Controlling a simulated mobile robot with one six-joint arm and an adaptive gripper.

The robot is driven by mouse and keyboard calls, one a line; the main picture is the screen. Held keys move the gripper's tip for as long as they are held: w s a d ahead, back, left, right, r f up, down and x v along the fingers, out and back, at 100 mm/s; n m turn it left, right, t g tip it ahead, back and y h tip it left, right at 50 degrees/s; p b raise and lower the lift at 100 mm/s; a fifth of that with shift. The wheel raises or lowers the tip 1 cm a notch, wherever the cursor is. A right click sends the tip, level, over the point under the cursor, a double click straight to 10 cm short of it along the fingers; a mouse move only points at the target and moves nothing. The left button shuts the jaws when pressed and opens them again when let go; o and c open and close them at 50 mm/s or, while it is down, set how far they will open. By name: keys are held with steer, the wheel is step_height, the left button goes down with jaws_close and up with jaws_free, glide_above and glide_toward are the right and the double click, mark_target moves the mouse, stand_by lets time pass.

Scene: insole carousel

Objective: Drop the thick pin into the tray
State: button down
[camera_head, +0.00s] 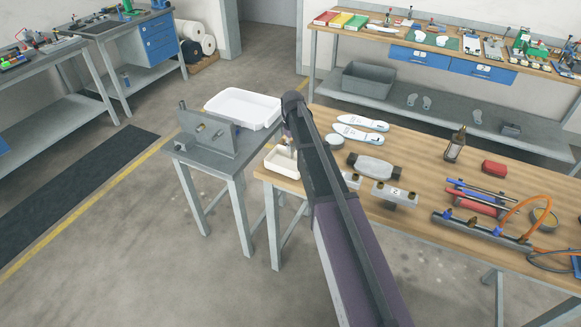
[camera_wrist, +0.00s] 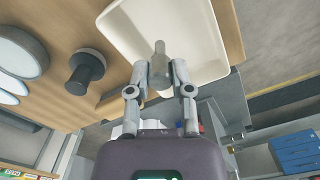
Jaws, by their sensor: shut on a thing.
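My gripper (camera_wrist: 160,80) is shut on a thick grey pin (camera_wrist: 159,52) with a rounded end, its two fingers on either side of it. In the wrist view the pin overlaps the small cream tray (camera_wrist: 207,43); I cannot tell its exact height above it. The small cream tray also shows in the head view (camera_head: 275,166), at the left end of the wooden bench. In that view my arm hides most of my gripper. A larger white tray (camera_head: 262,104) is on the grey side table.
A grey angled plate fixture (camera_head: 205,132) stands on the side table (camera_head: 185,155). On the bench are a dark knob-like part (camera_wrist: 84,72), a round tin (camera_wrist: 20,53), white insoles (camera_head: 357,134) and a grey block (camera_head: 372,166). Floor shows between the benches.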

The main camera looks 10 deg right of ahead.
steer(key=shift+f+b, duration=0.55)
steer(key=shift+f, duration=0.25)
steer(key=shift+c, duration=2.2)
jaws_free()
steer(key=s+d+m, duration=0.1)
steer(key=s+m, duration=0.3)
steer(key=s, duration=2.5)
steer(key=shift+d+m, duration=0.15)
steer(key=shift+m, duration=0.25)
